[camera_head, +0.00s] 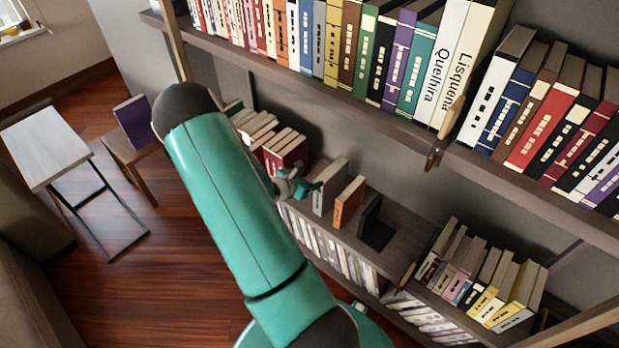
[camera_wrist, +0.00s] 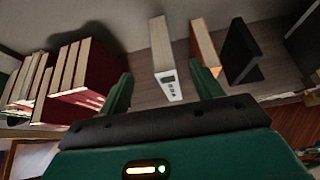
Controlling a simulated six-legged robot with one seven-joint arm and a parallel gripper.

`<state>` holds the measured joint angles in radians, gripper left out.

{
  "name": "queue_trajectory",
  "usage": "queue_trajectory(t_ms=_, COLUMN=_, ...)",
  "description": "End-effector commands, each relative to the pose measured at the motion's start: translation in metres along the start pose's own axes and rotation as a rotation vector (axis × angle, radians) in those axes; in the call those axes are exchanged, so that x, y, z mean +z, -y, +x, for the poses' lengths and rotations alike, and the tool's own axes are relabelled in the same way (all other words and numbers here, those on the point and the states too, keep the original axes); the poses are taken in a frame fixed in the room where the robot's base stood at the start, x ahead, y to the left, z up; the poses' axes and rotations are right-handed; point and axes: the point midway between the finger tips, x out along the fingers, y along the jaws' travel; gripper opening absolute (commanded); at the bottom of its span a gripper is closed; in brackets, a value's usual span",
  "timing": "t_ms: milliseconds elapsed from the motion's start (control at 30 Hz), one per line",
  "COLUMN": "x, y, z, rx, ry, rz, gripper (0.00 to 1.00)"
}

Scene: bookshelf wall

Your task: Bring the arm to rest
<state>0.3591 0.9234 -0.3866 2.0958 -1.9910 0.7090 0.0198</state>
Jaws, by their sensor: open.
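My green arm crosses the middle of the head view, and its upper joint stands in front of the shelves. My gripper (camera_head: 300,187) shows small beyond the arm, close to the lower shelf top. In the wrist view my gripper (camera_wrist: 164,86) is open, with its two green fingers apart. A pale upright book (camera_wrist: 166,62) appears between the fingers in that view, standing beyond them. The same book (camera_head: 329,187) shows just right of my gripper in the head view. I see nothing held. The arm hides part of the lower shelf.
An orange book (camera_head: 349,201) and a black bookend (camera_head: 375,224) stand to the right on the lower shelf. Dark red books (camera_head: 287,152) stand to the left. A full upper shelf (camera_head: 400,122) overhangs. A white table (camera_head: 43,146) and wooden chair (camera_head: 131,154) stand left; floor between is open.

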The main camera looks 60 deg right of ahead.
Motion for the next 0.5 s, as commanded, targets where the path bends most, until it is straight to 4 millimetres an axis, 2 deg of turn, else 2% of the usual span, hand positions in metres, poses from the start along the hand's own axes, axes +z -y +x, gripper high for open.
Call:
queue_trajectory(t_ms=367, x=0.000, y=0.000, z=0.000, rx=0.000, ry=0.000, rz=0.001, gripper=0.65)
queue_trajectory(t_ms=500, x=0.008, y=-0.006, z=-0.010, rx=-0.001, ry=0.001, rz=0.049, gripper=0.65)
